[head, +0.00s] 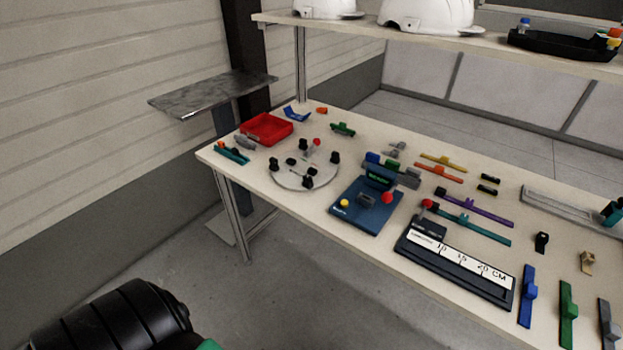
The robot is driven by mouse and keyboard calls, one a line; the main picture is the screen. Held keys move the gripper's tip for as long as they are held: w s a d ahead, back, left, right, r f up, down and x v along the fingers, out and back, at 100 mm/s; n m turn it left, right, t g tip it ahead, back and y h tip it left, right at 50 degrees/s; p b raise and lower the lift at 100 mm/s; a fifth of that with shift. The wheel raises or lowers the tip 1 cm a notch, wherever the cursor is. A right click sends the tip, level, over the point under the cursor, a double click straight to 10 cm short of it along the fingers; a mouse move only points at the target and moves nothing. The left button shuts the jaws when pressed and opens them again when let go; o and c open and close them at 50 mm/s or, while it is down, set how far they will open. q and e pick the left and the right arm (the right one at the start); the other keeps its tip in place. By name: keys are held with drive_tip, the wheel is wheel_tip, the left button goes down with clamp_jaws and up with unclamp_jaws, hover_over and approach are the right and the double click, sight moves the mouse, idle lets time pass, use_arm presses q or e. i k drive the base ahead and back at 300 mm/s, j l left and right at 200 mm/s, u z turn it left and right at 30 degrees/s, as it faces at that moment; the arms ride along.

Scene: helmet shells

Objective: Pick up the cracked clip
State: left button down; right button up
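Several small clip-like parts lie on the workbench (330,235). They include a green one (343,129), a black one (541,242), a tan one (587,262) and a pair of small black ones at the right, one of them here (487,190). A teal part with an orange piece (231,155) lies at the left end. All are too small to show a crack, so I cannot tell which is the cracked clip. Neither of my grippers is in view.
A red tray (267,129), a round fixture plate (304,175), a blue fixture (365,205) and a ruler gauge (455,265) stand on the bench. Coloured strips lie at the right. White helmets (428,15) and a black tray (565,42) sit on the shelf above.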

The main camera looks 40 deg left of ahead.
sight(308, 180)
drive_tip(key=z, duration=0.35)
drive_tip(key=j+z, duration=0.3)
drive_tip(key=k+j+z, duration=0.15)
drive_tip(key=j+z, duration=0.15)
drive_tip(key=j, duration=0.15)
drive_tip(key=k+j+z, duration=0.15)
drive_tip(key=j+z, duration=0.15)
drive_tip(key=k+j+z, duration=0.15)
drive_tip(key=j+z, duration=0.15)
drive_tip(key=j, duration=0.1)
